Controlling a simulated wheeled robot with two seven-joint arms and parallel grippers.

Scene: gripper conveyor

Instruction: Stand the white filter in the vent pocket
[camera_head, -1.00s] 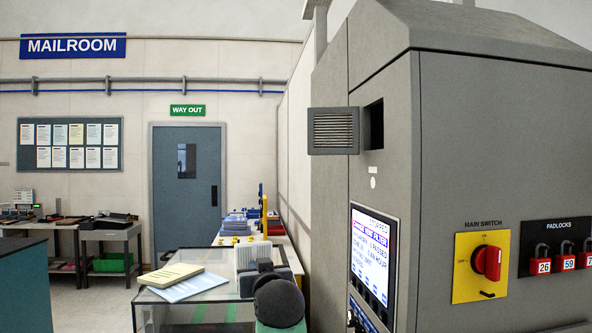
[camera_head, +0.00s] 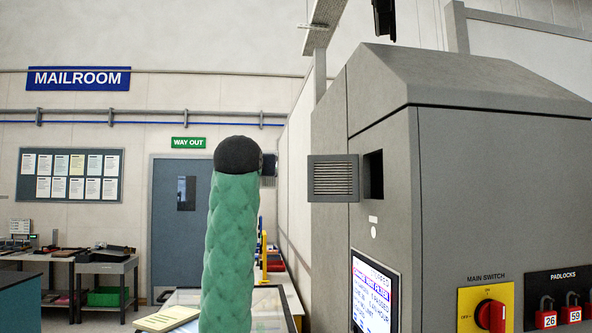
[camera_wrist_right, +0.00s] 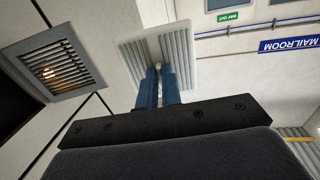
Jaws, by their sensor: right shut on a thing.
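The white filter (camera_wrist_right: 178,52), a pleated square panel, is in the right wrist view. My right gripper (camera_wrist_right: 159,78) is shut on it with two blue fingers at its edge, holding it up in the air. In the head view my raised green-sleeved right arm hides the filter and the gripper's fingers. The vent pocket (camera_head: 374,176) is a dark opening high in the grey machine, with its louvred vent door (camera_head: 333,179) swung open to the left. The door also shows in the right wrist view (camera_wrist_right: 60,62), apart from the filter. My left gripper is not in view.
The grey machine (camera_head: 500,190) fills the right side, with a lit screen (camera_head: 374,295), a red main switch (camera_head: 490,315) and padlocks (camera_head: 572,312) below. A glass-topped case (camera_head: 265,312) with a yellow pad (camera_head: 166,318) stands low in front.

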